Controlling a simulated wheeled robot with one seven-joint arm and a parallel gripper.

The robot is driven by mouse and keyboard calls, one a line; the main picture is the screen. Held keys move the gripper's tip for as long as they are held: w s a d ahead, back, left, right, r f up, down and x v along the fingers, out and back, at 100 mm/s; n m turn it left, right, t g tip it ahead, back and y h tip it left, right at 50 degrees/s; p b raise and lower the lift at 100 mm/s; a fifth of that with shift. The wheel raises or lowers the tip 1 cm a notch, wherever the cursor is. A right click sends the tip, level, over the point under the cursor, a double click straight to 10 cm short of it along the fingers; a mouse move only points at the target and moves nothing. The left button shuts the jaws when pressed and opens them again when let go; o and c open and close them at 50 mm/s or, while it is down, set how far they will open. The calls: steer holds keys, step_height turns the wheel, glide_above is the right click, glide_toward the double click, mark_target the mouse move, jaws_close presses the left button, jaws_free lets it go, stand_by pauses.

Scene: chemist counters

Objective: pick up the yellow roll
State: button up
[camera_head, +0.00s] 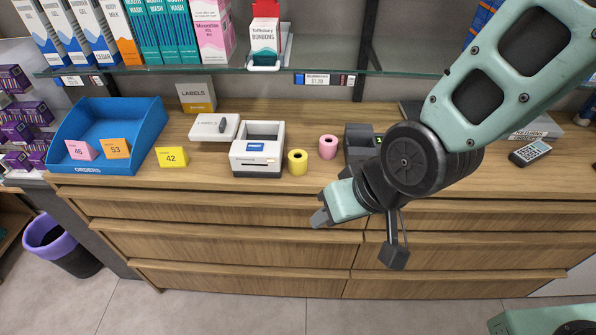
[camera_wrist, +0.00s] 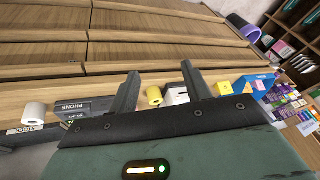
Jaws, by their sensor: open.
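The yellow roll (camera_head: 298,162) stands upright on the wooden counter, just right of the white label printer (camera_head: 257,150). In the wrist view the yellow roll (camera_wrist: 154,96) appears between my two fingers, farther off than they are. My gripper (camera_head: 321,207) is open and empty, in front of the counter's drawers, nearer the camera and to the lower right of the yellow roll. In the wrist view my gripper (camera_wrist: 160,69) shows both fingers apart.
A pink roll (camera_head: 328,147) stands close to the right of the yellow roll. A dark device (camera_head: 359,145) stands beyond it, partly behind my arm. A blue tray (camera_head: 105,130) and a yellow card (camera_head: 172,157) are to the left. A glass shelf (camera_head: 200,66) hangs above the counter.

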steer(key=w+a+f+m+t+b, duration=0.1)
steer(key=w+f+m+t+b, duration=0.1)
steer(key=w+f+t, duration=0.5)
steer(key=n+t+y+b, duration=0.35)
steer(key=t+b, duration=0.25)
steer(key=b, duration=0.9)
glide_toward(302, 164)
steer(key=shift+m, duration=0.45)
steer(key=p+x, duration=0.1)
steer(key=x, duration=0.3)
steer(key=shift+w+a, duration=0.2)
steer(key=shift+w+a+f, duration=0.1)
steer(key=shift+w+a, duration=0.15)
steer(key=shift+w, duration=0.3)
steer(key=x, duration=0.1)
steer(key=p+x, duration=0.1)
steer(key=x, duration=0.2)
steer(key=shift+d+r+p, duration=0.1)
steer(key=shift+r+p, duration=0.2)
steer(key=shift+p, duration=0.1)
steer(key=shift+w+a+f, duration=0.1)
steer(key=shift+w+a, duration=0.15)
steer(key=shift+w, duration=0.3)
steer(key=c, duration=0.6)
